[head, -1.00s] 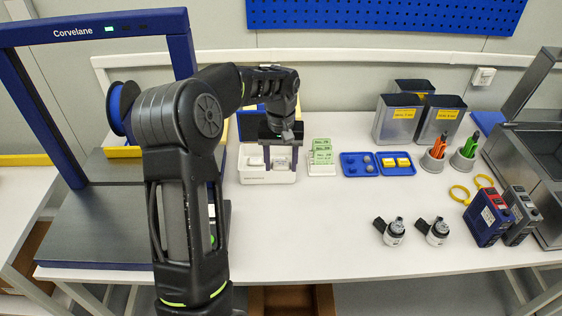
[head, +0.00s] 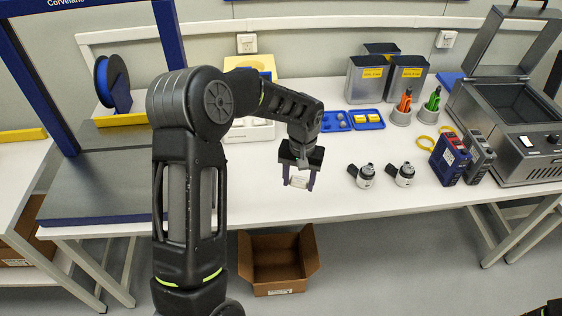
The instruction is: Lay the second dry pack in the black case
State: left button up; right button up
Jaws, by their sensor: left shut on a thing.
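My left gripper (head: 299,184) is shut on a small white pack (head: 299,182) and holds it above the front part of the white bench, left of two small dark-and-silver actuators. The white tray (head: 236,137) stands behind my left arm, partly hidden by it, with white items in it. I see no plainly black case. A dark grey box with a raised lid, a knob and a dark inside (head: 522,104) stands at the right end of the bench.
Two actuators (head: 362,175) (head: 402,174) stand to the right of my gripper. Blue trays (head: 368,119), grey bins (head: 362,84) and blue and grey modules (head: 450,158) stand farther back or right. An open cardboard box (head: 277,262) is on the floor below the bench edge.

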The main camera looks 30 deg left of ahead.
pick_arm(q)
jog(key=s+d+f+m+b, duration=0.1)
jog(key=d+f+m+b, duration=0.1)
jog(key=d+f+b, duration=0.3)
jog(key=s+d+f+m+b, duration=0.1)
jog(key=d+f+b, duration=0.4)
jog(key=f, duration=0.7)
jog(key=shift+s+d+m, duration=0.4)
jog(key=shift+s+d, duration=0.1)
jog(key=shift+d, duration=0.25)
jog(key=shift+r, duration=0.1)
